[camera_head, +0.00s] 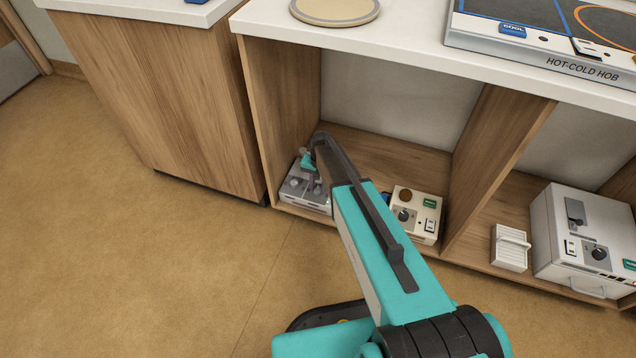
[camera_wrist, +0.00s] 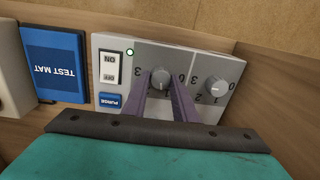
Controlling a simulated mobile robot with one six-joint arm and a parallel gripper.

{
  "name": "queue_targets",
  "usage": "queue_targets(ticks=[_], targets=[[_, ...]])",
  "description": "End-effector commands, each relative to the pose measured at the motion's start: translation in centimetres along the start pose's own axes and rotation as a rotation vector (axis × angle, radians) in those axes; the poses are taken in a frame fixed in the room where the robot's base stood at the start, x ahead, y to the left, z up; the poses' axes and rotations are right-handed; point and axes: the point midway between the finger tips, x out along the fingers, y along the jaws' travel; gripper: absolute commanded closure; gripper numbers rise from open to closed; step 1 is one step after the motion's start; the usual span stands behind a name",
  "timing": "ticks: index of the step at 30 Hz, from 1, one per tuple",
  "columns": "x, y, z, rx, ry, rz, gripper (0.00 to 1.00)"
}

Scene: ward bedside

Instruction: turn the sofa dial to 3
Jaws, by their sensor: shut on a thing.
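A grey control box (camera_wrist: 205,61) has two round grey dials side by side, seen upside down in the wrist view. My gripper (camera_wrist: 160,82) has its two purple fingers shut on the left dial (camera_wrist: 160,74), one on each side. A 3 shows left of this dial; its pointer direction is too small to tell. The other dial (camera_wrist: 217,85) stands free to the right, with its own numbers. No sofa label is readable on either. In the head view the grey box (camera_head: 296,190) sits low in the left compartment, partly hidden by my arm.
An on/off switch (camera_wrist: 109,67), a blue purge button (camera_wrist: 111,101) and a green light are close to the held dial. A blue test mat (camera_wrist: 55,65) lies beside the box. A beige box (camera_head: 418,211) and a white cabinet (camera_head: 575,225) stand further right.

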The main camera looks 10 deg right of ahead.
Motion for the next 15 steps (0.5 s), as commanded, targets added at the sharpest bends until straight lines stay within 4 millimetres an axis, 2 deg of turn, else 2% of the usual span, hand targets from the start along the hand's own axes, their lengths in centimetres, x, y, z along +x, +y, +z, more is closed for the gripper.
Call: queue_targets(ticks=[15], targets=[[-0.23,0.14,0.2,0.47,0.02,0.004,0.97]])
